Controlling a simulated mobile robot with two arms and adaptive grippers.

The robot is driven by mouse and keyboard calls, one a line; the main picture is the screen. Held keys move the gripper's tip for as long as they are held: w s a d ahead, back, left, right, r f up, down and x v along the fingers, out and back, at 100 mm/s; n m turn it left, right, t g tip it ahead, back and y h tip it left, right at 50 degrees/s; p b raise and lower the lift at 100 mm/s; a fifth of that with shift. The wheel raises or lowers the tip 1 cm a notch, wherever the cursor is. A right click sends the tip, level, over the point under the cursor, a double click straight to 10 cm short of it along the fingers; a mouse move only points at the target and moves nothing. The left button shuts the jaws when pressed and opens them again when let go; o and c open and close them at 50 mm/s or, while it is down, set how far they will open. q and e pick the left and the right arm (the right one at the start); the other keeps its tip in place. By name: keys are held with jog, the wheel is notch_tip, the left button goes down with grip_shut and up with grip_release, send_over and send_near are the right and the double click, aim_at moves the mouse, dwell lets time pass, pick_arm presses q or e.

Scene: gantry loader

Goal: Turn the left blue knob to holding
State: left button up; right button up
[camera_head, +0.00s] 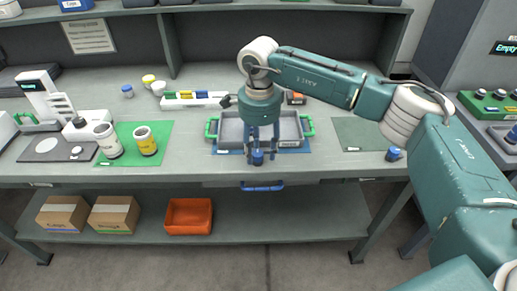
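A blue knob (257,158), the left one of two, sits at the front edge of the workbench, in front of the grey tray. My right gripper (262,157) points down over the tray's front edge, with its fingers spread on either side of this knob. It looks open; whether a finger touches the knob I cannot tell. The knob's pointer and any holding mark are too small to read or hidden. A second blue knob (393,154) stands further right on the front edge. My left gripper is not in view.
A grey tray (232,128) with green handles lies on a blue mat behind the left knob. White and yellow jars (146,141) stand on a green mat at left. A blue handle (262,186) is below the bench edge. An orange bin (189,215) and boxes sit on the shelf.

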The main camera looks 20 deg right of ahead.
aim_at(259, 153)
jog(key=shift+a, duration=0.1)
jog(key=shift+r, duration=0.25)
notch_tip(259, 153, up, 12)
jog(key=shift+f, duration=0.25)
dwell(0.4)
